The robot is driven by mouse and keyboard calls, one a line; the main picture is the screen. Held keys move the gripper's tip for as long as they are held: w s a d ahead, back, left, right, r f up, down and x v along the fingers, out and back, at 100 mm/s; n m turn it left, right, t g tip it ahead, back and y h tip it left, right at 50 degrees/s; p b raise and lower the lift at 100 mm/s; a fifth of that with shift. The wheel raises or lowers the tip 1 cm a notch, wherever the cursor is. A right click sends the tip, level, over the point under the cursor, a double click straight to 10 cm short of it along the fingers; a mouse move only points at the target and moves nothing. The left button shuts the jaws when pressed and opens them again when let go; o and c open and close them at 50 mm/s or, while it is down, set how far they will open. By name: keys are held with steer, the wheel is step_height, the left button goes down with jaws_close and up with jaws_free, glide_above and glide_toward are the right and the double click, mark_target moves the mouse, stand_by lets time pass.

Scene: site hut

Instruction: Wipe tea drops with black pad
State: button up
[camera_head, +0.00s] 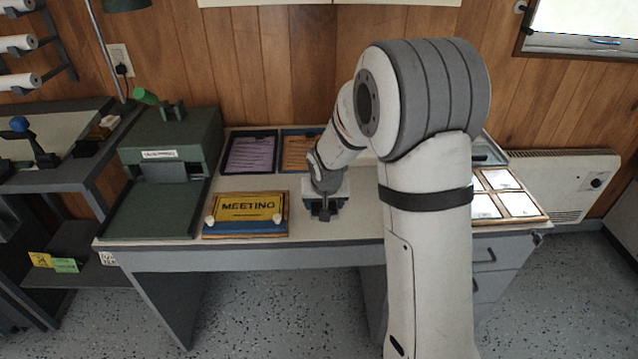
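My gripper (323,210) points down over the desk top (352,225), just right of the yellow MEETING sign. Its fingertips look dark and small, at or close to the desk surface. I cannot tell whether they are open or shut, or whether a black pad is between them. I cannot make out a separate black pad or any tea drops. My arm hides much of the middle and right of the desk.
The MEETING sign (246,207) lies on a blue stack at the desk's front. A green machine (165,165) stands left. A framed panel (508,196) lies right. A heater (565,185) is beyond.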

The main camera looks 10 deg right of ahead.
steer(key=shift+a, duration=0.45)
steer(key=shift+d+r+p, duration=0.1)
steer(key=shift+r+p, duration=2.25)
steer(key=shift+r, duration=1.8)
steer(key=shift+f, duration=0.1)
